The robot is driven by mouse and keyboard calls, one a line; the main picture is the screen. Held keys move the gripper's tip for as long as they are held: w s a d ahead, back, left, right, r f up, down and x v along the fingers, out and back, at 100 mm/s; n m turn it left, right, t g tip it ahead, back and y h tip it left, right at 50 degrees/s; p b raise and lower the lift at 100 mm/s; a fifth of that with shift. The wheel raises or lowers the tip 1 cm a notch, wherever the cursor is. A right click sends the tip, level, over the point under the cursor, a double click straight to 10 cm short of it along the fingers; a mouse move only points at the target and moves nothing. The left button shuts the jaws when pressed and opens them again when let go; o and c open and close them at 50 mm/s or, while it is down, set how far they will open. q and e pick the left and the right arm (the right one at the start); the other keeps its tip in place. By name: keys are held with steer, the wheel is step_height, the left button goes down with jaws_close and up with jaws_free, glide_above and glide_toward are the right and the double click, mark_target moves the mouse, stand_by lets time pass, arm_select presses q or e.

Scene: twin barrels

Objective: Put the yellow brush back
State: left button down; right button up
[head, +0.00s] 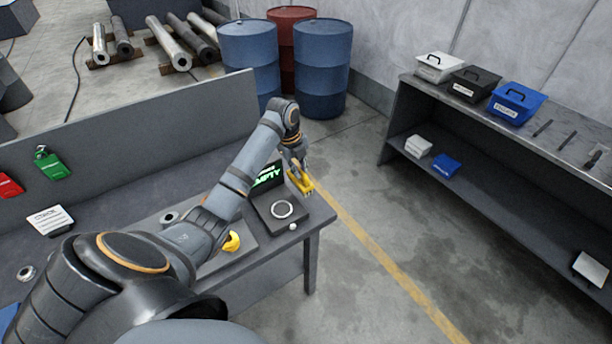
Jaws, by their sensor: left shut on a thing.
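My left gripper (299,172) is at the end of the arm that reaches across the workbench. It is shut on a small yellow thing, which I take for the yellow brush (302,183). The gripper holds it above the bench's far right corner, beside a dark device (276,211). The fingers partly hide it, and its bristles cannot be made out. A second yellow thing (232,241) lies on the bench, partly hidden behind my left arm; its kind is unclear. My right gripper is not in view.
The device has a green-lit screen (267,177), apparently reading "EMPTY", and a pale ring (283,209) on top. Barrels (322,70) stand behind the bench. A shelf (440,97) with lidded boxes is at the right. The floor between is clear.

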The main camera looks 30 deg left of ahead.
arm_select(q)
steer(key=w+f, duration=0.1)
steer(key=f, duration=0.1)
steer(key=w+f+p, duration=0.1)
steer(key=f, duration=0.1)
steer(key=w+f+p, duration=0.1)
steer(key=f, duration=0.2)
steer(key=shift+w+d, duration=0.15)
steer(key=shift+f, duration=0.4)
steer(key=c, duration=1.4)
jaws_free()
steer(key=shift+o, duration=0.2)
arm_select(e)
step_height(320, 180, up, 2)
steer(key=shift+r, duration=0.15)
